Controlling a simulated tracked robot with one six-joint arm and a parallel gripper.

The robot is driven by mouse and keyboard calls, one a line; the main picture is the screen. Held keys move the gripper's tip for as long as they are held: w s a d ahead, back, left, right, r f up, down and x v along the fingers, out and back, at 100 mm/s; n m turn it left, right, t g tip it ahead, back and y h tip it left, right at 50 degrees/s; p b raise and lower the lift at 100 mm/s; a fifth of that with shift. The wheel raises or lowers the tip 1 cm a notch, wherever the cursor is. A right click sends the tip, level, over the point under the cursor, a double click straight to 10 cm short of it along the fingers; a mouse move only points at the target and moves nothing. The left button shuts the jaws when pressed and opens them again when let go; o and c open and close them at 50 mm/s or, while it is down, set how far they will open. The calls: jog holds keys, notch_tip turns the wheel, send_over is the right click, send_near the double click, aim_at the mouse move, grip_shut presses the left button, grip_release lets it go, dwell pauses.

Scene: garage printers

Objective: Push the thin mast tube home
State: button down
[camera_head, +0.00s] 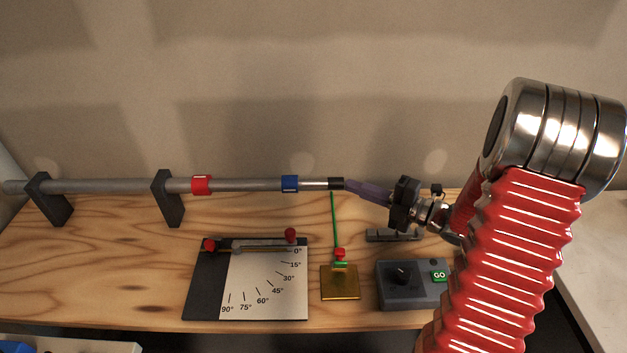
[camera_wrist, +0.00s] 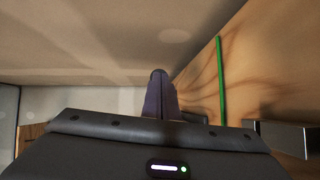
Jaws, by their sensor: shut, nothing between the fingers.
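The telescoping mast (camera_head: 115,186) lies level across two dark brackets on the wooden bench. It has a red collar (camera_head: 201,185) and a blue collar (camera_head: 290,183). The thin mast tube (camera_head: 314,184) is the bright, narrow section right of the blue collar, with a dark end cap (camera_head: 336,184). My gripper (camera_head: 350,186) is shut and empty, its purple fingers pointing left at the cap's right end. The tips look touching or very close; I cannot tell which. In the wrist view the closed fingers (camera_wrist: 159,80) hide the mast.
A thin green rod (camera_head: 334,225) rises from a brass block (camera_head: 340,283) just below the cap; it also shows in the wrist view (camera_wrist: 221,80). An angle board (camera_head: 265,285) and a grey GO box (camera_head: 410,284) stand in front. A grey holder (camera_head: 392,235) lies beneath my gripper.

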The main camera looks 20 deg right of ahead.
jog(key=shift+w+a, duration=0.2)
jog(key=shift+a, duration=0.65)
dwell(0.9)
jog(key=shift+d, duration=0.15)
jog(key=shift+s+d, duration=0.2)
jog(key=shift+d, duration=0.55)
jog(key=shift+s+d, duration=0.2)
jog(key=shift+d, duration=0.6)
jog(key=shift+s+d, duration=0.2)
jog(key=shift+d, duration=0.55)
jog(key=s+a+r+n+g+h, duration=0.1)
jog(key=s+a+r+n+g, duration=0.1)
jog(key=s+a+n+g, duration=0.6)
jog(key=s+a+r+n+g+h, duration=0.1)
jog(key=s+a+r+n+g, duration=0.3)
jog(key=a+n, duration=0.85)
jog(key=s+d+r+n+t+h, duration=0.2)
jog(key=s+n+h, duration=0.2)
jog(key=n, duration=0.9)
jog(key=s+d+r+n+t+h, duration=0.2)
jog(key=s+n+h, duration=0.3)
jog(key=n, duration=0.8)
jog(key=shift+s+d+t, duration=0.3)
jog(key=shift+s+d, duration=0.1)
jog(key=shift+d, duration=0.1)
